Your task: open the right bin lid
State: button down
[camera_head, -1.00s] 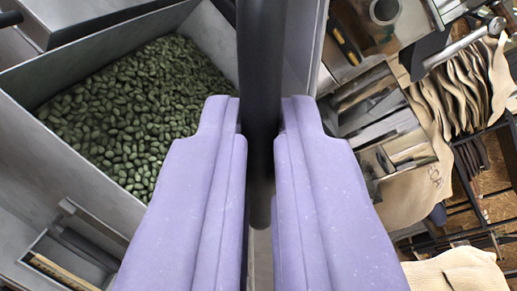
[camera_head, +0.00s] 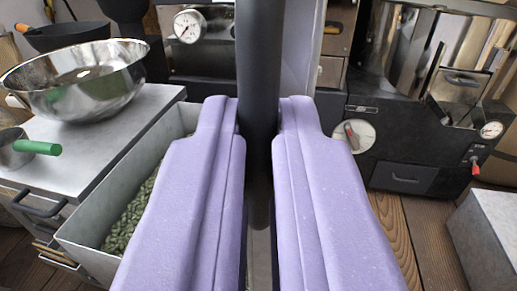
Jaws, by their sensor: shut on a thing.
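My gripper (camera_head: 259,125), with its two lilac fingers, is shut on a dark upright bar handle (camera_head: 260,55) in the middle of the view. A pale grey panel (camera_head: 302,50), seen nearly edge-on just behind the handle, looks like the raised right bin lid. Left of my fingers is an open grey bin (camera_head: 92,222) with green beans (camera_head: 130,215) in it. My fingers hide much of the bin and the lower part of the panel.
A grey counter or closed lid (camera_head: 150,110) at left carries a shiny metal bowl (camera_head: 80,85) and a green-handled scoop (camera_head: 38,147). Black machines with a gauge (camera_head: 190,27) and a dial (camera_head: 353,136) stand behind. A pale block (camera_head: 490,235) stands at right; wooden floor (camera_head: 425,235) shows beside it.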

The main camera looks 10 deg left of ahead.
jog(key=shift+d+f+m+b, duration=0.15)
jog(key=shift+d+m+b, duration=0.4)
jog(key=shift+d, duration=0.75)
jog(key=c, duration=1.2)
grip_release()
jog(key=p+v, duration=0.2)
jog(key=v, duration=0.5)
jog(key=shift+s+f+p, duration=0.1)
jog(key=shift+s+p, duration=0.25)
jog(key=shift+s, duration=0.05)
